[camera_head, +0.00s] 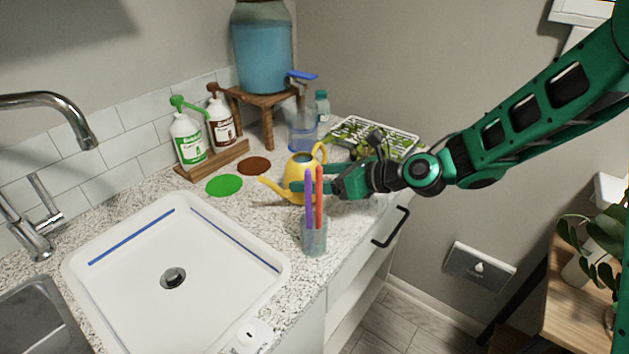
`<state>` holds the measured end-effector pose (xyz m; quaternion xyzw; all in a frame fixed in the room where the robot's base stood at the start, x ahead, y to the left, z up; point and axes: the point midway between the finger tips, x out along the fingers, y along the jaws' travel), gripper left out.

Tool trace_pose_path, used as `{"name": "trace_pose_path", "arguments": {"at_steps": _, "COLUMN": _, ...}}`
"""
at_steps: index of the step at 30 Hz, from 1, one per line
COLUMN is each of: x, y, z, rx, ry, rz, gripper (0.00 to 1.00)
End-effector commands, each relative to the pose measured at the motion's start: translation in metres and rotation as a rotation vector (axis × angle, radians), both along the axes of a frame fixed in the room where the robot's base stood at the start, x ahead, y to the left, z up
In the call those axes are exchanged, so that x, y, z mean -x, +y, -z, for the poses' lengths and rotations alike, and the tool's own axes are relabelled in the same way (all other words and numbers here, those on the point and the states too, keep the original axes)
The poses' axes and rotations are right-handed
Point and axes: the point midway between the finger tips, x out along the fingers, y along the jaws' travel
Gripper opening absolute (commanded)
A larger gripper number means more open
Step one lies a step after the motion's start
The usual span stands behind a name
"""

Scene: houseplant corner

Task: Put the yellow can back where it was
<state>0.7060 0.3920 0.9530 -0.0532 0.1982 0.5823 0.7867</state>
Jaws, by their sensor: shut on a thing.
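The yellow can (299,169) is a small watering can with its spout toward the left and its handle at the upper right. It is upright over the speckled counter behind the sink. My gripper (322,179) reaches in from the right and is shut on the yellow can. The fingers and the pens in front hide part of the can's body. I cannot tell whether the can's base touches the counter.
A clear cup (314,237) with a purple and an orange stick stands just in front. A green disc (224,185) and a brown disc (254,166) lie left. The white sink (140,290) is front left.

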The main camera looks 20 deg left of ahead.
Motion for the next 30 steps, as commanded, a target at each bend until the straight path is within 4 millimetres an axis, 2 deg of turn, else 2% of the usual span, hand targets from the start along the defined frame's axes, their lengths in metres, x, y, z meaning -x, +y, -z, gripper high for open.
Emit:
{"name": "trace_pose_path", "arguments": {"at_steps": 3, "x": 0.000, "y": 0.000, "z": 0.010, "rx": -0.001, "ry": 0.001, "rz": 0.000, "gripper": 0.25}}
{"name": "trace_pose_path", "arguments": {"at_steps": 12, "x": 0.000, "y": 0.000, "z": 0.011, "rx": -0.002, "ry": -0.002, "rz": 0.000, "gripper": 0.25}}
{"name": "trace_pose_path", "arguments": {"at_steps": 13, "x": 0.000, "y": 0.000, "z": 0.013, "rx": 0.001, "ry": 0.000, "rz": 0.001, "gripper": 0.77}}
{"name": "trace_pose_path", "arguments": {"at_steps": 15, "x": 0.000, "y": 0.000, "z": 0.012, "rx": 0.001, "ry": 0.000, "rz": 0.001, "gripper": 0.92}}
{"name": "trace_pose_path", "arguments": {"at_steps": 26, "x": 0.000, "y": -0.001, "z": 0.011, "rx": 0.002, "ry": 0.000, "rz": 0.002, "gripper": 0.92}}
{"name": "trace_pose_path", "arguments": {"at_steps": 30, "x": 0.001, "y": -0.014, "z": 0.006, "rx": 0.002, "ry": -0.001, "rz": 0.004, "gripper": 0.92}}
